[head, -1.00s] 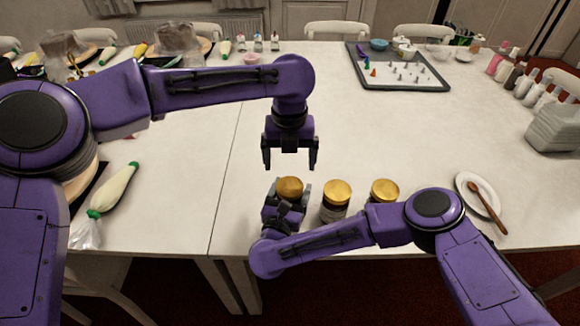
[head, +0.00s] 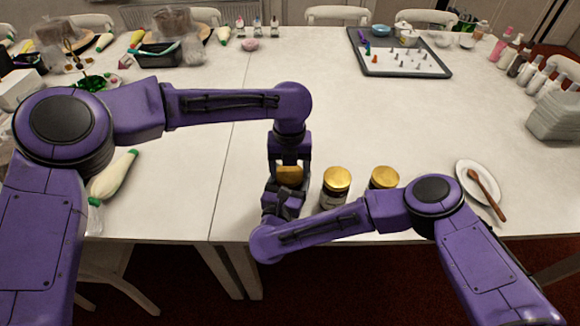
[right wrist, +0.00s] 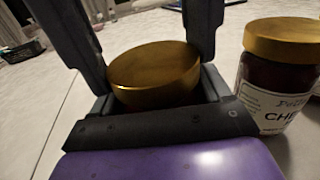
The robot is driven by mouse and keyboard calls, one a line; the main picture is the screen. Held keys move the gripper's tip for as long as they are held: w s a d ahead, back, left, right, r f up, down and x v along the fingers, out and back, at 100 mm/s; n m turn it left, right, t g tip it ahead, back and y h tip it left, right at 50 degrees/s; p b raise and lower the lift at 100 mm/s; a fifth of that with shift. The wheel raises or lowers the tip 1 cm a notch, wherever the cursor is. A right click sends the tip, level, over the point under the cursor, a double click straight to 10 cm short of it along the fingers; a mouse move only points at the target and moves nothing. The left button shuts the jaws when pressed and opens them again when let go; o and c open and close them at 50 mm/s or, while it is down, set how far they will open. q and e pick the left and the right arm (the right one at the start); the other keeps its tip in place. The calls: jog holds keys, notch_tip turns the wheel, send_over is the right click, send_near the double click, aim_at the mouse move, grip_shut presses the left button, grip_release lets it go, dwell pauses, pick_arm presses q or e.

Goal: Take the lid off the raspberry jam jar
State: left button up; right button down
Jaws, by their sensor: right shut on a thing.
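A jar with a gold lid (head: 289,175) stands near the table's front edge. Its label is hidden, so I cannot read its flavour. My right gripper (head: 284,201) is shut on the jar's body below the lid, which also shows in the right wrist view (right wrist: 153,74). My left gripper (head: 289,182) points straight down from above, with one finger on each side of the lid. Its fingers are very close to the lid's rim; I cannot tell whether they press on it. The lid sits on the jar.
A second gold-lidded jar (head: 336,188) stands just right of the held one; its label (right wrist: 267,108) partly reads "CHE". A third jar (head: 384,178) is partly behind my right arm. A plate (head: 467,181) with a wooden spoon (head: 487,194) lies farther right. The table's middle is clear.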

pick_arm(q)
jog(key=n, duration=0.3)
